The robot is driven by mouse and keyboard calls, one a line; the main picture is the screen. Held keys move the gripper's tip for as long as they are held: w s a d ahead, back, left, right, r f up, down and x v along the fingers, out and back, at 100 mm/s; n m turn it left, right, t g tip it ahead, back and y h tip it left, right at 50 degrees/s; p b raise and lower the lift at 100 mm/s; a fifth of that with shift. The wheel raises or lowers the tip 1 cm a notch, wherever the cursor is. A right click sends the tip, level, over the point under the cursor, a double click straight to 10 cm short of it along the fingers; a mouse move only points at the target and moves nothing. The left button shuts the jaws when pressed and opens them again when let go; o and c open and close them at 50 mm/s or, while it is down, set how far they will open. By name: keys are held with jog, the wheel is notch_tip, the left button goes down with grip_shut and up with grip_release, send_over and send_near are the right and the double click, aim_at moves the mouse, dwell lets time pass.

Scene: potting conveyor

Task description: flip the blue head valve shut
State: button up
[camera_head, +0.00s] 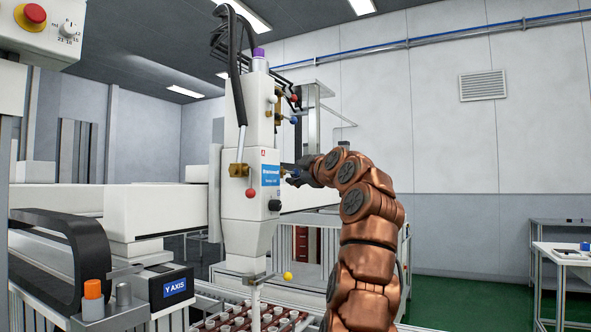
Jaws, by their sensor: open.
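The white dispensing head (248,190) stands upright in the middle of the view. A small blue ball knob (294,120) sits on the upper right side of the head, beside a brass fitting (279,117); I take it as the blue head valve's handle. It points out to the right, away from the head. My dark gripper (291,174) is open at the head's right side, below the blue knob and apart from it. Its fingers point left toward the head and are small in view, and nothing shows between them.
Other knobs are near: white (272,99) and red (294,97) above, red (251,193) on the head's front, yellow (288,276) at the nozzle. A tray of small parts (225,323) lies below. A side table (565,255) stands far right.

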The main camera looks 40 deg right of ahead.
jog(key=shift+x, duration=0.8)
grip_shut()
